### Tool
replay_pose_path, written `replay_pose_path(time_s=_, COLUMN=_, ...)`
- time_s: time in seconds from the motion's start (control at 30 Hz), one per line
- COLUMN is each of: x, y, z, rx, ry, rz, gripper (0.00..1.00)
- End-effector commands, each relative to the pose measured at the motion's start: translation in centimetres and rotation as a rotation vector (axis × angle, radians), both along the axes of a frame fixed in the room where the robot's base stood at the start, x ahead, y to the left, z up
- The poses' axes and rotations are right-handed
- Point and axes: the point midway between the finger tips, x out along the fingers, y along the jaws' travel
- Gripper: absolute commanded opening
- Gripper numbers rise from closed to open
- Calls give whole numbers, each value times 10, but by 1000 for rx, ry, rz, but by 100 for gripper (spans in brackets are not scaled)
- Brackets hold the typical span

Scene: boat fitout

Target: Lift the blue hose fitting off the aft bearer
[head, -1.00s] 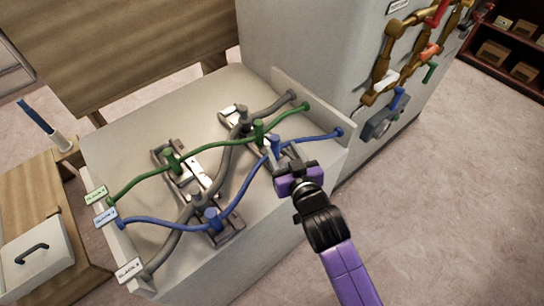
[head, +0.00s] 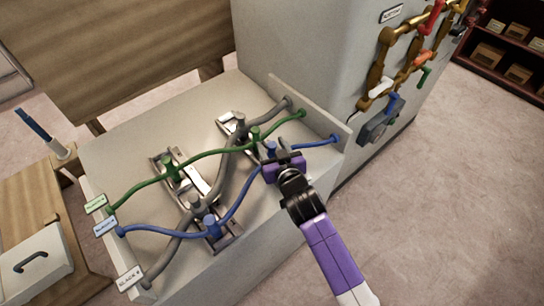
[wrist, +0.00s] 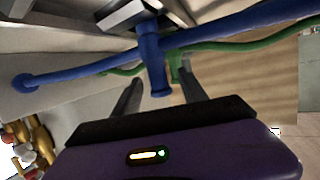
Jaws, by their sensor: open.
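A blue hose runs across the bench and carries two blue fittings. The right-hand blue fitting (head: 271,148) stands on a metal bearer, close to my gripper (head: 280,157). In the wrist view this blue fitting (wrist: 153,62) points toward my gripper (wrist: 160,78), its end between the two spread fingers. The fingers are open, with visible gaps beside the fitting. The other blue fitting (head: 212,226) is on the nearer left bearer. My gripper partly hides the right-hand bearer in the head view. I cannot tell from labels which bearer is aft.
A green hose (head: 215,152) and a grey hose (head: 222,180) cross the bench close to the blue one. The bench's raised right end panel (head: 312,112) is near my gripper. A tall grey cabinet (head: 300,50) with brass piping stands behind. Floor at right is clear.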

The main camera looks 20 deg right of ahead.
Motion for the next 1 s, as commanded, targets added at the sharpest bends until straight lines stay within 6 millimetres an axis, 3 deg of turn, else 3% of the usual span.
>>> replay_pose_path(time_s=0.1, x=0, y=0, z=0, rx=0, ry=0, rz=0, gripper=50)
replay_pose_path(time_s=0.37, x=0, y=0, z=0, rx=0, ry=0, rz=0, gripper=0)
replay_pose_path(time_s=1.0, x=-1, y=0, z=0, rx=0, ry=-1, rz=0, gripper=0)
